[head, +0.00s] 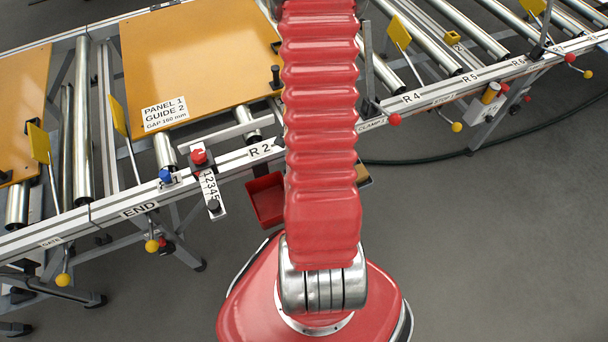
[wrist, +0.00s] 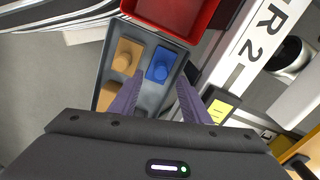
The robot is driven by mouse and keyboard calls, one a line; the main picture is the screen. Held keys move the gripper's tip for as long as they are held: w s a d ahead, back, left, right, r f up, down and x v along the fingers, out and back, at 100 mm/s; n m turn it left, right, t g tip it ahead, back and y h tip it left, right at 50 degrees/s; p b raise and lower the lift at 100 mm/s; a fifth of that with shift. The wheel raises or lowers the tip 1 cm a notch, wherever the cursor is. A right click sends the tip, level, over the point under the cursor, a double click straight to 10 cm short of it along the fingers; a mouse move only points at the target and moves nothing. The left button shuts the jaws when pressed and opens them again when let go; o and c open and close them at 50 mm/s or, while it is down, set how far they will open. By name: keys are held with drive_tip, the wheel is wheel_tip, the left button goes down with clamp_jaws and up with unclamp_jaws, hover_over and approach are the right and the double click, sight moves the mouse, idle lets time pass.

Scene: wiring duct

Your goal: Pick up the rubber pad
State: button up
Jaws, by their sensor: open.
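In the wrist view a grey tray (wrist: 146,43) holds a blue piece (wrist: 161,65) on the right and tan pieces (wrist: 128,55) on the left. Another tan piece lies lower left, partly covered by my left finger. I cannot tell which piece, if any, is the rubber pad. My gripper (wrist: 158,85) is open above the tray. Its two dark fingers are apart, with nothing between them, and their tips point toward the blue piece and the nearer tan piece. In the head view my red arm hides the gripper and most of the tray.
A red bin (head: 266,200) hangs beside the rail below the R2 label; it also shows beyond the tray in the wrist view (wrist: 172,14). The roller conveyor carries orange panels (head: 190,60). Levers with red and yellow knobs (head: 394,119) stick out along the rail. The floor at right is mostly clear.

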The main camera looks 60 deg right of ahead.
drive_tip(key=shift+f, duration=2.75)
clamp_jaws()
